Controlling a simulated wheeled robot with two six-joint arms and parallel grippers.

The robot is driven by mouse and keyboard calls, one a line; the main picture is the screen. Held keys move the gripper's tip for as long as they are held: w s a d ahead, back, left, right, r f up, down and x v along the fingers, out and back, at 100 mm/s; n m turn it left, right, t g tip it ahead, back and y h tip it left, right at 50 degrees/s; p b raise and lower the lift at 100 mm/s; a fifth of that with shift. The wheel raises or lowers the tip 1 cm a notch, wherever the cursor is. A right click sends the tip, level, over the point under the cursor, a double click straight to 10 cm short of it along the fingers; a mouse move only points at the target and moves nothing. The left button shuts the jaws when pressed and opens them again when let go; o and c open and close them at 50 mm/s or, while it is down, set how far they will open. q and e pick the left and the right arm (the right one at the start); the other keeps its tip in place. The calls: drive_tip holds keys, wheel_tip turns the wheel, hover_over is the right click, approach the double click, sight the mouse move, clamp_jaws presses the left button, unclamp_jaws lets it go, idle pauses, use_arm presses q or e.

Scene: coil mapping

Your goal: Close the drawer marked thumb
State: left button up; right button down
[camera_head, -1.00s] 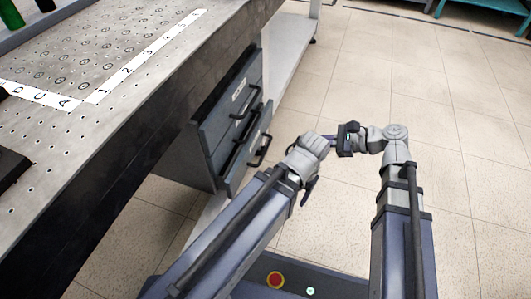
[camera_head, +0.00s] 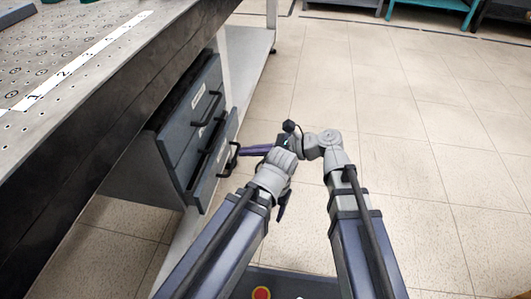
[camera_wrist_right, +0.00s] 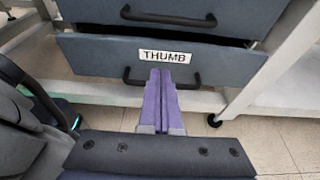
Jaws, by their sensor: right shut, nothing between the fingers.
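The drawer marked thumb (camera_wrist_right: 100,55) is the lower drawer of a grey-blue unit under the table, and it also shows in the head view (camera_head: 205,185). It is partly open, with a dark gap above its front. Its white THUMB label (camera_wrist_right: 165,57) sits above a black bar handle (camera_wrist_right: 190,83). My right gripper (camera_wrist_right: 160,76) is shut and empty, its purple fingers pointing at the drawer front by the handle; it also shows in the head view (camera_head: 245,150). Contact is unclear. My left gripper (camera_head: 283,205) is a small dark shape by its wrist, its jaws unclear.
An upper drawer (camera_head: 190,110) with its own label and handle is above. The perforated metal table (camera_head: 60,70) overhangs the unit at left. A pale shelf frame (camera_head: 250,45) stands behind. The tiled floor (camera_head: 430,130) at right is clear.

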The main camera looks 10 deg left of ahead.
sight(221, 150)
use_arm(q)
drive_tip(key=shift+f, duration=0.15)
use_arm(e)
drive_tip(key=shift+r+x, duration=0.2)
drive_tip(key=shift+x, duration=0.6)
drive_tip(key=shift+r+x, duration=0.15)
drive_tip(key=shift+x, duration=0.65)
drive_tip(key=shift+r+x, duration=0.2)
drive_tip(key=shift+x, duration=0.65)
drive_tip(key=shift+a, duration=0.15)
